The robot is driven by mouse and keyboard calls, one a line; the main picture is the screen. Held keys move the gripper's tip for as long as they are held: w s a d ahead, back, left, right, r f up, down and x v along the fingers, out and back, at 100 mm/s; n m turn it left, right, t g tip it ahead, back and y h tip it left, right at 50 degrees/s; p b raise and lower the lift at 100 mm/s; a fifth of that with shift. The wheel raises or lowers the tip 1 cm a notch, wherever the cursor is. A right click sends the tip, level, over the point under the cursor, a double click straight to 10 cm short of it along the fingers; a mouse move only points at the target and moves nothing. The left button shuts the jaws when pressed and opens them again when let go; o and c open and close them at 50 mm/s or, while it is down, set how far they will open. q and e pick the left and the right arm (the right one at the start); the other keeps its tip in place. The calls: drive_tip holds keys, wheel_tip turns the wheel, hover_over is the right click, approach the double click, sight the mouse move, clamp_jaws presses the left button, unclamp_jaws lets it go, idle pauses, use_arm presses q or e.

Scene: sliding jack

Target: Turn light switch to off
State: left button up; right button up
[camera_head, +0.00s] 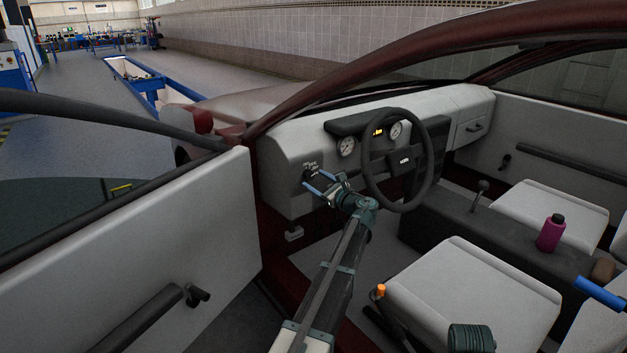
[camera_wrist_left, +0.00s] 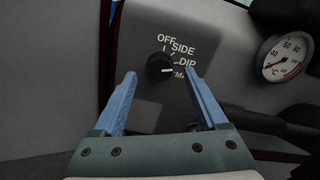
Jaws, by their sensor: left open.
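The light switch (camera_wrist_left: 159,66) is a round black knob on the grey dashboard panel, labelled OFF, SIDE, DIP and a partly hidden MA. Its white mark points right, toward the lower labels and away from OFF. In the head view the switch (camera_head: 309,176) is left of the steering wheel. My left gripper (camera_head: 320,190) is open, its two blue fingers pointing at the panel. In the left wrist view the gripper (camera_wrist_left: 158,76) has the knob between its fingertips in the picture; I cannot tell whether they touch it. I do not make out my right gripper.
The steering wheel (camera_head: 395,160) stands close right of my left gripper. The open car door (camera_head: 160,240) is on the left. A gauge (camera_wrist_left: 287,56) sits right of the switch. A magenta bottle (camera_head: 551,233) stands on the centre console between the seats.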

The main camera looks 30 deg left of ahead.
use_arm(q)
drive_tip(key=shift+x, duration=1)
clamp_jaws()
